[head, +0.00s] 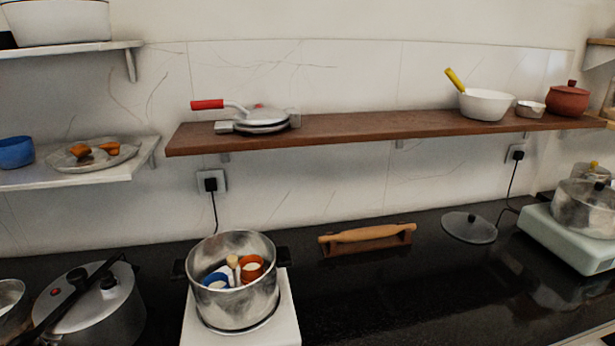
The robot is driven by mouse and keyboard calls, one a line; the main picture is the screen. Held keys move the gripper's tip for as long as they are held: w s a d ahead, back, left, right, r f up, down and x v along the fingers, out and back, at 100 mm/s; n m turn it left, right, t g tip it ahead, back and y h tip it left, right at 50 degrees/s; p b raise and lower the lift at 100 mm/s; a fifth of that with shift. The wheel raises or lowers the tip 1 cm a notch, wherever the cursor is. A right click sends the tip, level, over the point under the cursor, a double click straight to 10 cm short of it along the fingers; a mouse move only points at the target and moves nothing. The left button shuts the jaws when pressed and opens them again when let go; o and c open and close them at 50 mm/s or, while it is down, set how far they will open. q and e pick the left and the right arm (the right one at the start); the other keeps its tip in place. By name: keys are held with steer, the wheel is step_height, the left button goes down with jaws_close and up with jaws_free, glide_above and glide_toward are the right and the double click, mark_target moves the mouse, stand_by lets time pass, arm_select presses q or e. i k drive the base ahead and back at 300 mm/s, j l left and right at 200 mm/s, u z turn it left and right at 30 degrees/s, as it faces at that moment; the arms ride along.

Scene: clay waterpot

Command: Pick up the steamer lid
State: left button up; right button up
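A round lid with a dark, glassy face, a pale rim and a small centre knob (469,228) lies flat on the black counter at the right. It looks like the steamer lid, though I cannot be sure. An open steel pot (234,310) with dark side handles stands on a white stand at the lower middle-left, without a lid. It holds blue and orange cups and a pale wooden item. Neither of my grippers shows in the head view.
A rolling pin (370,234) on a wooden holder lies left of the lid. A lidded pot (585,208) on a pale green cooker stands right. A pressure cooker (92,310) stands lower left. A wooden shelf (380,127) overhangs the counter. The black counter (420,290) is clear in front.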

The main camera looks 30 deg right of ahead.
mark_target(466, 226)
steer(key=z, duration=2)
steer(key=u, duration=1.6)
steer(key=z, duration=1.6)
steer(key=i+l, duration=0.1)
steer(key=l, duration=0.25)
steer(key=i+l, duration=0.1)
steer(key=l, duration=0.2)
steer(key=i+l, duration=0.1)
steer(key=l, duration=0.25)
